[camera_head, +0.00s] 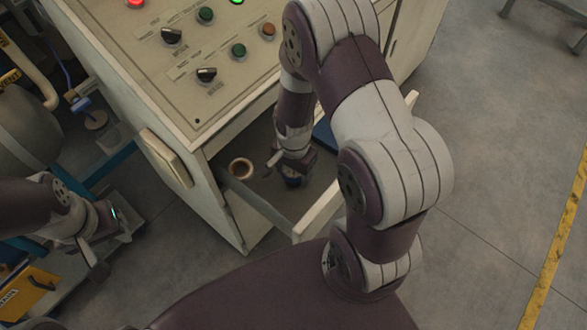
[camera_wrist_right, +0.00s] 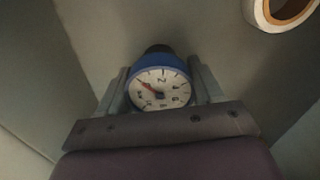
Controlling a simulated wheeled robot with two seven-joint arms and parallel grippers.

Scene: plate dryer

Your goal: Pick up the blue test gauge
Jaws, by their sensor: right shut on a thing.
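The blue test gauge (camera_wrist_right: 161,88) has a round white dial with a red needle and a dark fitting at its far end. It sits between the two fingers of my right gripper (camera_wrist_right: 163,90), which is shut on it. In the head view my right gripper (camera_head: 291,172) reaches down into the open drawer (camera_head: 262,205), and the gauge (camera_head: 292,181) shows only as a small dark blue part beneath it. Whether the gauge touches the drawer floor I cannot tell. My left gripper (camera_head: 98,262) is low at the left, away from the drawer; its fingers are unclear.
A blue item (camera_head: 325,138) is partly hidden behind my arm. The control cabinet (camera_head: 185,75) with knobs stands above. Open floor lies right.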

